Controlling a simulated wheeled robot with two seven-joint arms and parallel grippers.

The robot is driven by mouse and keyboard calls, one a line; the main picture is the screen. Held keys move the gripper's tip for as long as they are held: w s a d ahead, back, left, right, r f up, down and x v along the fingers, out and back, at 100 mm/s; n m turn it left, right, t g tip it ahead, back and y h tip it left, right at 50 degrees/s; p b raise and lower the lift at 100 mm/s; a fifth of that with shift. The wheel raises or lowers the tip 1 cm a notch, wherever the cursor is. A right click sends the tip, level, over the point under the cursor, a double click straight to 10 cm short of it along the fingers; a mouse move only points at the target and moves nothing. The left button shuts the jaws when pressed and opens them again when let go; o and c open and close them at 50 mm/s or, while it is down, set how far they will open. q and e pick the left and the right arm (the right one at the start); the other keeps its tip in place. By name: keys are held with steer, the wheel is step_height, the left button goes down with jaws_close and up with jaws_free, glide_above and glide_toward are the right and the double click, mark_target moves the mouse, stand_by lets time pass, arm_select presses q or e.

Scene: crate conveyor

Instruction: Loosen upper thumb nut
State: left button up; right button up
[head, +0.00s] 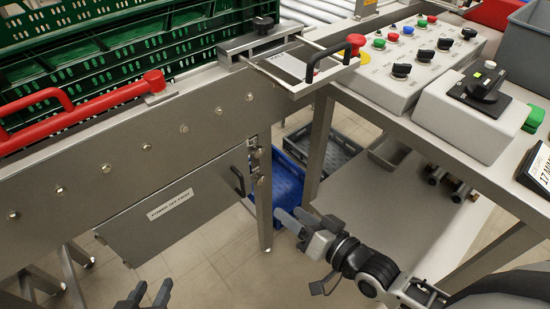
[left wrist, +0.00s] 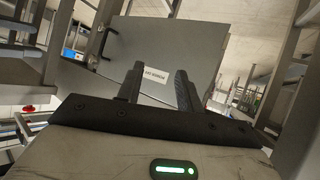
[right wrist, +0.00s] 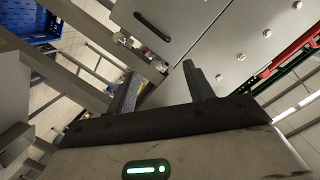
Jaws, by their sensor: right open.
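Small metal fittings sit on the frame post at the right edge of the grey cover panel (head: 165,205), one above the other. The upper one, apparently the upper thumb nut (head: 253,142), is small and its shape is hard to make out. The lower fitting (head: 257,176) is just below it. My right gripper (head: 291,216) is open and empty, below and to the right of the fittings. In the right wrist view, fittings show beyond its fingers (right wrist: 160,80). My left gripper (head: 148,293) is open and empty at the bottom edge, below the panel; its fingers (left wrist: 158,80) point at the panel.
The panel has a black handle (head: 238,181) near the fittings and a white label (head: 171,204). A blue crate (head: 283,182) stands on the floor behind the post. A control box (head: 415,65) is on the table at right. A red lever (head: 155,81) and green crates (head: 110,45) are above.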

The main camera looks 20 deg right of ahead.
mark_target(260, 154)
steer(key=w+d+m+t+b, duration=0.1)
steer(key=w+d+m+t, duration=0.15)
steer(key=d+m, duration=0.2)
steer(key=shift+n, duration=0.45)
steer(key=x, duration=0.5)
steer(key=b+x, duration=0.1)
steer(key=x, duration=0.9)
steer(key=shift+w+f, duration=0.2)
steer(key=shift+w, duration=0.25)
steer(key=shift+c, duration=0.3)
steer(key=c, duration=0.9)
